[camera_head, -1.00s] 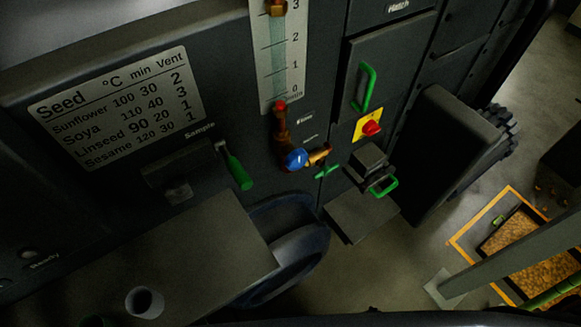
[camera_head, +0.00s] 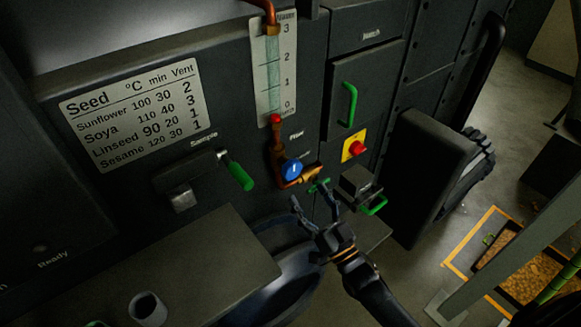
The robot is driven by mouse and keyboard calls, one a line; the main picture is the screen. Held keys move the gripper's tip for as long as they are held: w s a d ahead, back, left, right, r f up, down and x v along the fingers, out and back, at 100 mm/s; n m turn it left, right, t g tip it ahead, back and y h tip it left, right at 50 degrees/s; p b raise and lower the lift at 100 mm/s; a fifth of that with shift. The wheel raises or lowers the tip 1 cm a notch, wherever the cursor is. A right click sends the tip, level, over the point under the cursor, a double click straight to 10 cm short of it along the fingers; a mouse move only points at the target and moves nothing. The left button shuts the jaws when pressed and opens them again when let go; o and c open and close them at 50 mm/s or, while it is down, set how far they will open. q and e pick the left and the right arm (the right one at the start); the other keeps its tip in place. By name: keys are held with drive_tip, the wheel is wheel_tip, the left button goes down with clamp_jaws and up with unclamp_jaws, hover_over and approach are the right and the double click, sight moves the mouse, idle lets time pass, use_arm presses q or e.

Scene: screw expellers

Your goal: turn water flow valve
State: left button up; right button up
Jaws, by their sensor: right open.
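The water flow valve has a round blue knob (camera_head: 292,170) on a copper pipe (camera_head: 277,145), below the clear flow gauge (camera_head: 273,75) with its 0 to 3 scale. A red fitting sits at the gauge's foot. A small green handle (camera_head: 319,186) is at the pipe's right end. My right gripper (camera_head: 315,199) reaches up from the lower right. Its two fingers are spread and empty, just below the blue knob and the pipe end. I see no contact with the knob. My left gripper is not in view.
A green sample lever (camera_head: 238,172) is to the left. A hatch with a green handle (camera_head: 348,104) and a red knob on a yellow plate (camera_head: 355,148) are to the right. A grey table (camera_head: 190,265) with a cup (camera_head: 147,309) stands in front, beside a dark basin (camera_head: 285,285).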

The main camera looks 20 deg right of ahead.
sight(295, 173)
drive_tip(key=p+x, duration=0.1)
drive_tip(key=x, duration=0.6)
drive_tip(key=shift+w+a+r, duration=0.1)
drive_tip(key=shift+w+r, duration=0.1)
drive_tip(key=shift+w+a+r, duration=0.1)
drive_tip(key=shift+w+a, duration=0.05)
drive_tip(key=shift+w, duration=0.25)
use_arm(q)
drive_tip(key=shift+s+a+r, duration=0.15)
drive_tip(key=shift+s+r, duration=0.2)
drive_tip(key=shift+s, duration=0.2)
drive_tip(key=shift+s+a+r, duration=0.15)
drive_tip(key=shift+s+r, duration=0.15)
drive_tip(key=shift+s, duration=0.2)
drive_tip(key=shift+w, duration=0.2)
use_arm(e)
drive_tip(key=c, duration=1.2)
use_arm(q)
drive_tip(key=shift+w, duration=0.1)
